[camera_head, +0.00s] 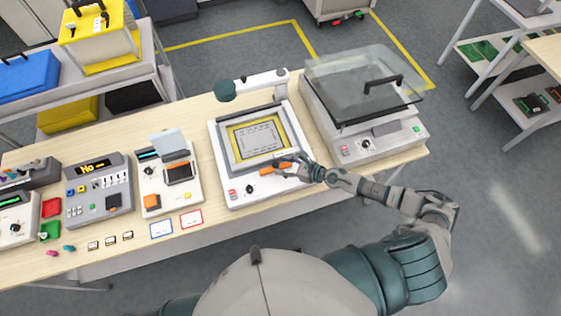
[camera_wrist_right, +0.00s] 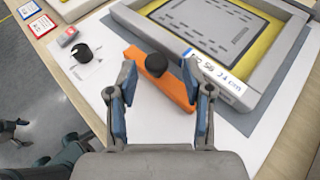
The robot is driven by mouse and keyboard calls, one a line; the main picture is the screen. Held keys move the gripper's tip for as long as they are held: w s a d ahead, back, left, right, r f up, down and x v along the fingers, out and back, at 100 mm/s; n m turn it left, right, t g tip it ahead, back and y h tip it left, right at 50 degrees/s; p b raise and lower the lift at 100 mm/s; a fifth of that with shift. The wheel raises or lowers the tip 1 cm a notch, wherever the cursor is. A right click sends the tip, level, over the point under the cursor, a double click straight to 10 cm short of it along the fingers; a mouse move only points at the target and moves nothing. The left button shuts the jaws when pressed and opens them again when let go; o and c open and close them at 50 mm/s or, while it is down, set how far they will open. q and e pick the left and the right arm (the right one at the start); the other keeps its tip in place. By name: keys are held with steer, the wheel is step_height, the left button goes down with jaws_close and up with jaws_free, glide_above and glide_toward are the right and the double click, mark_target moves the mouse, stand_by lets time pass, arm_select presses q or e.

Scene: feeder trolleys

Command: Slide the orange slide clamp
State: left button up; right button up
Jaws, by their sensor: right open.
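The orange slide clamp (camera_wrist_right: 160,82) is a bar with a round black knob, lying along the front edge of a white stencil machine. It also shows in the head view (camera_head: 267,171), partly covered by my gripper. My right gripper (camera_wrist_right: 159,85) is open, with one blue-padded finger on each side of the black knob. I cannot tell whether the fingers touch it. In the head view my right gripper (camera_head: 287,165) reaches in from the right over the front of the machine. My left gripper is not in view.
A grey frame with a yellow inner border (camera_head: 258,137) lies behind the clamp. A black dial (camera_wrist_right: 82,53) sits left of it. A machine with a clear lid (camera_head: 362,82) stands to the right, and several small devices stand to the left.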

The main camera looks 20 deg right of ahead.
mark_target(276, 156)
steer(key=shift+x, duration=0.8)
steer(key=shift+a, duration=0.4)
steer(key=shift+d, duration=0.1)
jaws_close()
steer(key=shift+w, duration=0.15)
steer(key=w+b, duration=0.1)
steer(key=w, duration=0.2)
steer(key=shift+w+f, duration=0.1)
steer(key=shift+w, duration=0.3)
jaws_free()
